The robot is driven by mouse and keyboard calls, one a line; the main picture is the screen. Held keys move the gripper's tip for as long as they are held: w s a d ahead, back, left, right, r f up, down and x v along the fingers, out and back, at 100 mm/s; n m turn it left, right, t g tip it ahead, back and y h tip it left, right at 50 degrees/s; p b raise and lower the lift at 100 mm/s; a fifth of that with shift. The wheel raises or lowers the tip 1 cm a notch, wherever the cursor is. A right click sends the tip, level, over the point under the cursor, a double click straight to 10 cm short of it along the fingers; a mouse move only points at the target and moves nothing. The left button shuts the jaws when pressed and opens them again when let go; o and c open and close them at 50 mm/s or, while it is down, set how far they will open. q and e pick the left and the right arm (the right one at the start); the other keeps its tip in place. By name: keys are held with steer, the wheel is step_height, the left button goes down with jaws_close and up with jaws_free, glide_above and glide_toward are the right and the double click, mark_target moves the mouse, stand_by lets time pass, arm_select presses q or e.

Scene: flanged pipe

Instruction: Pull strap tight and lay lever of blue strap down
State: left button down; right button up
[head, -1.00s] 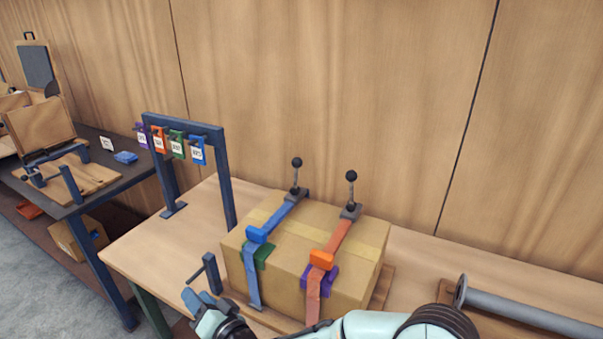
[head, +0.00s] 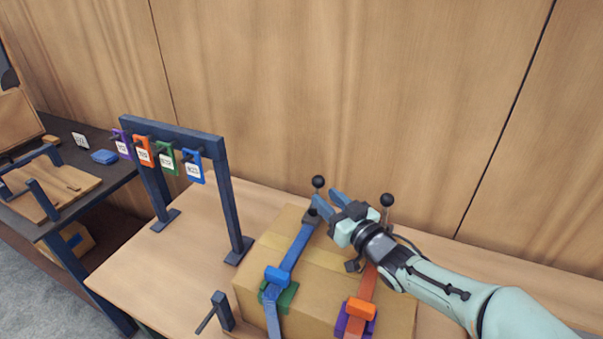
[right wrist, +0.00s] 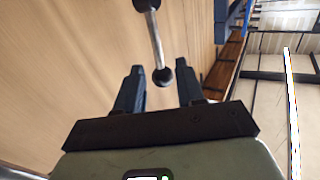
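The blue strap (head: 296,252) runs over the top of the cardboard box (head: 265,258) and down its front, with a blue buckle (head: 277,275) at the front edge. Its lever (head: 318,183) stands upright with a black ball knob at the back of the box. My right gripper (head: 325,204) is at this lever, its blue fingers close to the rod below the knob. In the right wrist view the fingers (right wrist: 159,88) are apart, and a grey rod with dark ends (right wrist: 155,38) shows between and beyond them. Contact cannot be told. My left gripper is out of view.
An orange strap (head: 361,309) with its own upright lever (head: 387,203) lies to the right, partly behind my right arm. A dark frame with coloured tags (head: 190,137) stands left of the box. A short post (head: 223,311) stands at the front left.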

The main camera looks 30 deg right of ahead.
steer(key=w, duration=0.2)
steer(key=w+p, duration=0.1)
steer(key=w, duration=0.3)
steer(key=shift+w+a, duration=0.35)
jaws_close()
steer(key=shift+r, duration=0.15)
